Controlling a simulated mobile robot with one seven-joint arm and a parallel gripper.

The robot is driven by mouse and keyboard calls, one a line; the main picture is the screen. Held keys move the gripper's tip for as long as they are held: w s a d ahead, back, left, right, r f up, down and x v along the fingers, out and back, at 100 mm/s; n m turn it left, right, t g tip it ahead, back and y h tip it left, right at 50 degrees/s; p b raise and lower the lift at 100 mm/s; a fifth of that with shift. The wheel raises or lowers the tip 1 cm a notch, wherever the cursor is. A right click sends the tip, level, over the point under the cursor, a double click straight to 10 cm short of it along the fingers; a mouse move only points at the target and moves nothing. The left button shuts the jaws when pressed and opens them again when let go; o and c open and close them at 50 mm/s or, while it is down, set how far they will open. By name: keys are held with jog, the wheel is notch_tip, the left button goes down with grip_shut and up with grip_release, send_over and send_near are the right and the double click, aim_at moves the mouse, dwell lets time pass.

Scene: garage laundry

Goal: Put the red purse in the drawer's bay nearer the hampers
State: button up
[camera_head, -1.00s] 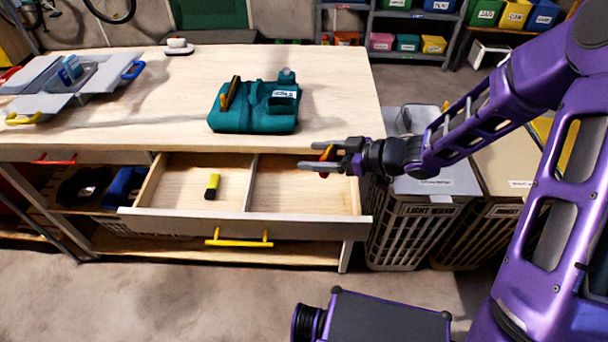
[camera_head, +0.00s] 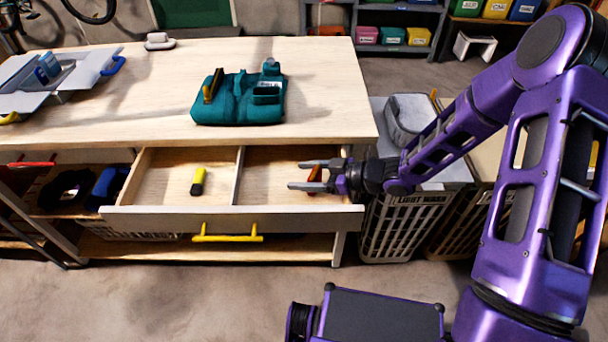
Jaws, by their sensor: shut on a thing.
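The open drawer (camera_head: 145,220) has two bays split by a thin divider (camera_head: 238,176). The right bay (camera_head: 265,184) is the one nearer the hampers, and its visible floor is bare. My gripper (camera_head: 296,175) reaches in from the right, over or inside the right bay. It is shut on the red purse (camera_head: 314,174), a small red-orange shape between the fingers and partly hidden by them. I cannot tell whether the purse touches the bay floor.
A yellow and black item (camera_head: 198,181) lies in the left bay. A teal caddy (camera_head: 238,98) and a grey open box (camera_head: 60,80) stand on the workbench (camera_head: 330,90). The light wash hamper (camera_head: 400,225) stands right of the drawer, under my arm.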

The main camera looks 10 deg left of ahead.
jog(key=shift+f, duration=0.2)
jog(key=o, duration=1.3)
jog(key=shift+o, duration=0.2)
jog(key=shift+r, duration=0.1)
jog(key=shift+r, duration=0.2)
jog(key=p+v, duration=0.2)
jog(key=v, duration=1)
